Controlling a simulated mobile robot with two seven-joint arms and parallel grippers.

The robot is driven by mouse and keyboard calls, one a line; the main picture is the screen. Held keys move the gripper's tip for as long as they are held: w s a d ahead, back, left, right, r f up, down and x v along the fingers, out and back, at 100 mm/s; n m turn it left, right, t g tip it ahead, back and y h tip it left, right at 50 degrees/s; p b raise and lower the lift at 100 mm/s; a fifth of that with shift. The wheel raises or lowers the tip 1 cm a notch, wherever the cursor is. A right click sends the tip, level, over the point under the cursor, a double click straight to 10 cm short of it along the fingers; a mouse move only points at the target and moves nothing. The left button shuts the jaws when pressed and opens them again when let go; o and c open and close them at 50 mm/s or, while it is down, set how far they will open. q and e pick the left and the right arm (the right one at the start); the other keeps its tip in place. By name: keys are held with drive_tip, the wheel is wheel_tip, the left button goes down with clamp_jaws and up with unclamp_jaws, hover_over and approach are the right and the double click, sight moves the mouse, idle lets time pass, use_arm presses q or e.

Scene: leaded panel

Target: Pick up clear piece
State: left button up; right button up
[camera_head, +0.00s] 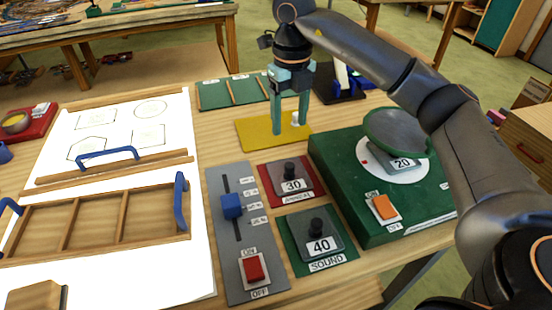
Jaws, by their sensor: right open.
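My right gripper (290,121) points straight down over a yellow mat (256,135) at the back middle of the table. Its two teal fingers are apart, with their tips at or just above the mat. A small pale, clear-looking piece (296,119) shows between the fingers, close to the right one. It is too small to tell its exact shape or whether a finger touches it. My left gripper is out of the picture.
A green machine with a dial (362,225) stands right of the mat. A grey slider panel (230,269) and two number boxes lie in front. A green sectioned tray (214,95) lies behind left. A wooden frame (110,249) rests on white paper at left.

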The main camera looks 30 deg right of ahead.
hover_over(289, 165)
wheel_tip(289, 165, down, 6)
drive_tip(key=shift+w+f, duration=0.1)
drive_tip(key=shift+d+f+p, duration=0.1)
drive_tip(key=shift+f+p, duration=0.6)
drive_tip(key=shift+f, duration=2.35)
drive_tip(key=shift+c, duration=0.2)
clamp_jaws()
